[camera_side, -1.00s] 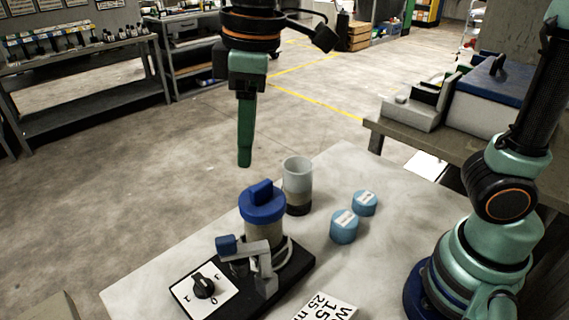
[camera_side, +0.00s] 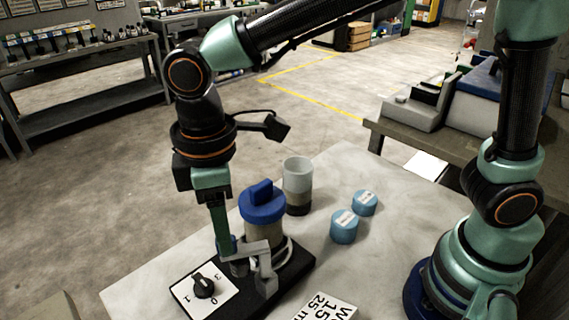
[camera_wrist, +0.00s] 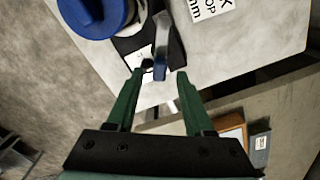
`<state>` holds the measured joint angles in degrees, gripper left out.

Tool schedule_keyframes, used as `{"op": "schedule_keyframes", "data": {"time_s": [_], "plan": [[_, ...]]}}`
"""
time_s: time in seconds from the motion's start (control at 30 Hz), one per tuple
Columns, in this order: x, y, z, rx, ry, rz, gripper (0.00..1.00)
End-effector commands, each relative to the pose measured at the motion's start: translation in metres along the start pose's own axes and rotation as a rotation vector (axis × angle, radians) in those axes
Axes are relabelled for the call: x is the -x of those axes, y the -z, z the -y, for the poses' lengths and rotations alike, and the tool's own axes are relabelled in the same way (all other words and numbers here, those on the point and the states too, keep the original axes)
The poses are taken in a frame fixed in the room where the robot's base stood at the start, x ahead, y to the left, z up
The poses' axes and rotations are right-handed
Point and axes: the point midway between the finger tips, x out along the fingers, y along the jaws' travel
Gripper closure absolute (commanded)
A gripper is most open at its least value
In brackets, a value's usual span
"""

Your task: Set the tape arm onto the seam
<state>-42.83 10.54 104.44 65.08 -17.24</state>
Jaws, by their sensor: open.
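The tape arm (camera_side: 254,253) is a grey bracket with a blue end, on a black base (camera_side: 292,278) in front of an upright liner. The liner (camera_side: 263,234) is a pale tube with a blue cap (camera_side: 262,207); the seam lies under the cap's edge. My gripper (camera_side: 224,240) points down at the left of the bracket, its fingers partly covering the blue end. In the wrist view my gripper (camera_wrist: 160,74) is open, with the tape arm's blue end (camera_wrist: 160,68) between its fingertips. Whether the fingers touch it I cannot tell.
A dial plate (camera_side: 187,287) with a black knob (camera_side: 203,285) lies left of the tape arm. A grey cup-like tube (camera_side: 298,177) stands behind the liner.

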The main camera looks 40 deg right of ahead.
Motion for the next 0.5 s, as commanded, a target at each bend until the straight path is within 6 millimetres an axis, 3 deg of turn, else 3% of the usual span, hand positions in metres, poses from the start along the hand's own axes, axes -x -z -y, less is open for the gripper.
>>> {"op": "schedule_keyframes", "data": {"time_s": [0.2,0.5], "plan": [[-0.018,0.0,0.0,0.0,0.0,0.001,0.47],[-0.021,0.0,0.0,0.0,0.0,-0.001,0.47]]}}
